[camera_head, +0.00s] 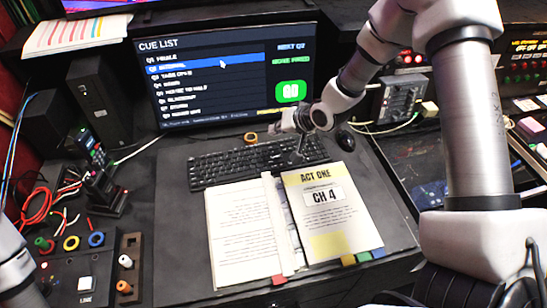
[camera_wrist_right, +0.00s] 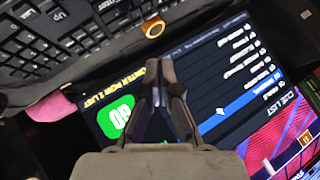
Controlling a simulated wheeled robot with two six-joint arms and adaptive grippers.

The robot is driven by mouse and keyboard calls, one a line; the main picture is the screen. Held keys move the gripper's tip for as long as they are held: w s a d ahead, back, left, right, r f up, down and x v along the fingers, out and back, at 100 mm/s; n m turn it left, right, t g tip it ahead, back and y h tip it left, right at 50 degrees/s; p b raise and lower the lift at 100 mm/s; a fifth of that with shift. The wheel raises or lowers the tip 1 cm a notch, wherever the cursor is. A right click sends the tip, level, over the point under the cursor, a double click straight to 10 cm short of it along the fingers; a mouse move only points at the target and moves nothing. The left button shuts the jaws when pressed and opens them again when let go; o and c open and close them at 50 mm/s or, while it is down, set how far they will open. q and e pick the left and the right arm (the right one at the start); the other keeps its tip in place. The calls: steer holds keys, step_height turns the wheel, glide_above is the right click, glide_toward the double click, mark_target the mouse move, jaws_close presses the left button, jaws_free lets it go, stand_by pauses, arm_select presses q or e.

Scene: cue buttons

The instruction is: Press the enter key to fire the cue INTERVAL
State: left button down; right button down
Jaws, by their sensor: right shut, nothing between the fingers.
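The black keyboard (camera_head: 235,165) lies on the desk below the monitor (camera_head: 225,75). The screen reads CUE LIST, with the second row highlighted in blue and a green GO box (camera_head: 291,91) at the right. In the right wrist view the closed fingers (camera_wrist_right: 158,95) show in front of the screen, and part of the keyboard (camera_wrist_right: 45,40) is at the upper left. I cannot make out the enter key; contact with any key cannot be told. My left gripper is out of view.
An open script binder (camera_head: 240,235) lies in front of the keyboard. A black mouse (camera_head: 345,140) sits to its right. An orange ring (camera_head: 250,138) lies between keyboard and monitor. Handheld radios, cables and a control box stand at the left.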

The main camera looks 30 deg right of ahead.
mark_target(277, 157)
step_height(277, 157, down, 7)
steer(key=b, duration=0.5)
steer(key=shift+d+f, duration=0.15)
steer(key=shift+f, duration=0.2)
steer(key=shift+s+r, duration=0.1)
steer(key=shift+s, duration=0.05)
stand_by(0.7)
steer(key=shift+f+b, duration=0.4)
steer(key=shift+f, duration=0.05)
